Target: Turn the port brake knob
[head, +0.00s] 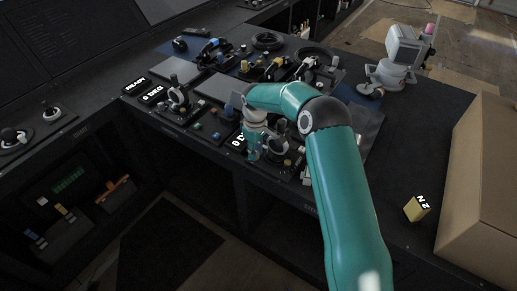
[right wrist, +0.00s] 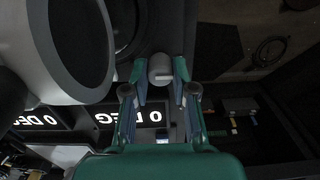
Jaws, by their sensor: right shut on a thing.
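My right gripper (head: 255,154) is low at the front of the console, by the near edge, and its own wrist hides most of what it touches in the head view. In the right wrist view, the fingers of my right gripper (right wrist: 160,72) are shut on a small pale grey knob, the port brake knob (right wrist: 160,66), one finger on each side. A lit "0 DEG" display (right wrist: 128,117) shows beside the fingers. My left gripper is not in view.
A control lever (head: 177,98) stands left of my gripper, near a "READY" display (head: 135,87). A grey monitor-like device (head: 393,62) stands at the back right. A yellow "2 N" block (head: 416,208) and a large cardboard box (head: 485,180) are at the right.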

